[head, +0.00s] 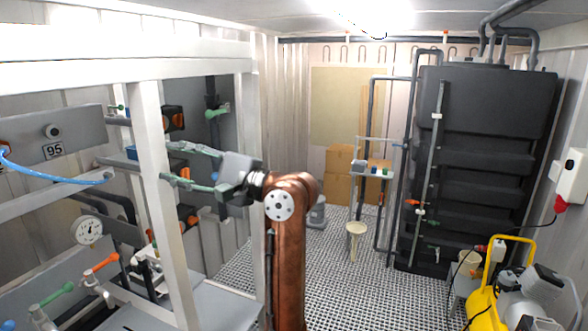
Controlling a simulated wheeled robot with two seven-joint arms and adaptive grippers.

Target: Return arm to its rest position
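My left arm (288,240), copper coloured, rises from the bottom middle of the head view and bends left at its top joint. Its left gripper (162,162) points left with two grey-green fingers spread apart, one above the other. Nothing shows between the fingers except the white frame post (150,130) behind or beside them. Whether the fingertips touch the post I cannot tell. My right gripper is not in view.
The white frame on the left holds pipes, coloured valve handles, a round gauge (89,230) and a panel marked 95 (53,150). A large black tank (480,150) stands at the right. A yellow-framed machine (490,290) is at the lower right. The grated floor (330,280) between is mostly clear.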

